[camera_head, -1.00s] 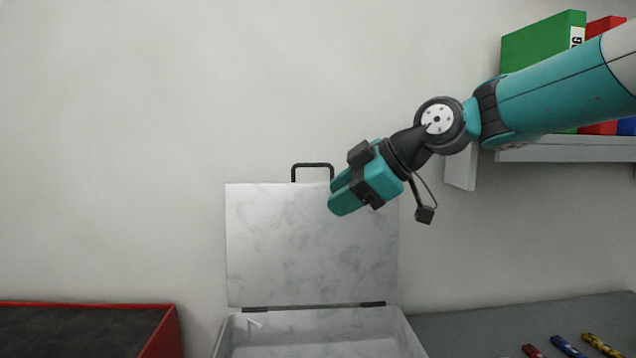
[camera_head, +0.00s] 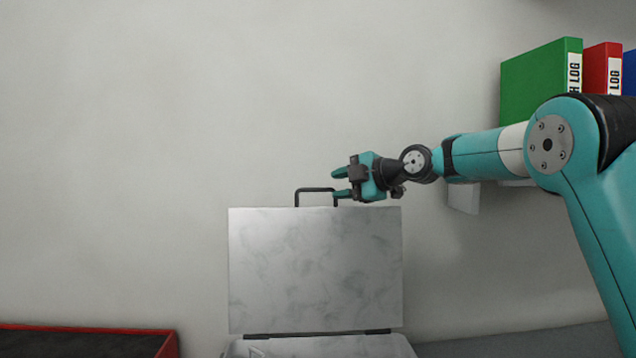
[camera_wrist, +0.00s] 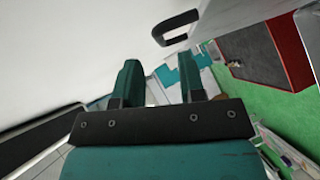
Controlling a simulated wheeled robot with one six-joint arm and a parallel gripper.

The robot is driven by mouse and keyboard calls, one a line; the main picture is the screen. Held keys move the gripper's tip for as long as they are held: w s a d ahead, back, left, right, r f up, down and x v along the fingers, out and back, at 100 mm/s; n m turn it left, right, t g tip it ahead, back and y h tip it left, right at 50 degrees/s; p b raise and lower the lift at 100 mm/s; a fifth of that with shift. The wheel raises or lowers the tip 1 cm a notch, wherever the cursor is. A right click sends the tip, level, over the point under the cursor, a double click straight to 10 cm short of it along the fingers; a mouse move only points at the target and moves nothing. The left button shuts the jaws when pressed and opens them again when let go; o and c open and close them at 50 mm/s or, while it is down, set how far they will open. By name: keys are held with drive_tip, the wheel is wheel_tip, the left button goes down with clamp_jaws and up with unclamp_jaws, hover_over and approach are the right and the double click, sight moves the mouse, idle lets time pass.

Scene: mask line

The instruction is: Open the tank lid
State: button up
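The tank's lid (camera_head: 315,270) is a marbled grey-white panel. It stands upright on its hinges at the back of the tank (camera_head: 320,347), whose rim shows at the bottom of the head view. A dark handle (camera_head: 315,190) sits on the lid's top edge. It also shows in the wrist view (camera_wrist: 176,24), off to one side of the fingers. My gripper (camera_head: 336,182) is at the right end of the handle in the head view, fingers pointing left. The two teal fingers are apart, with nothing between them in the wrist view (camera_wrist: 160,78). Whether they touch the handle is unclear.
A red-rimmed dark tray (camera_head: 90,335) lies at the lower left. A shelf at the right holds green (camera_head: 542,80), red (camera_head: 602,75) and blue binders behind my arm. A grey surface (camera_head: 520,342) lies right of the tank. The wall behind is bare.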

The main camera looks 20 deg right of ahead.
sight(321, 189)
drive_tip(key=p+x, duration=0.2)
drive_tip(key=x, duration=0.4)
drive_tip(key=shift+w+a+f, duration=0.15)
drive_tip(key=shift+w+a, duration=0.1)
clamp_jaws()
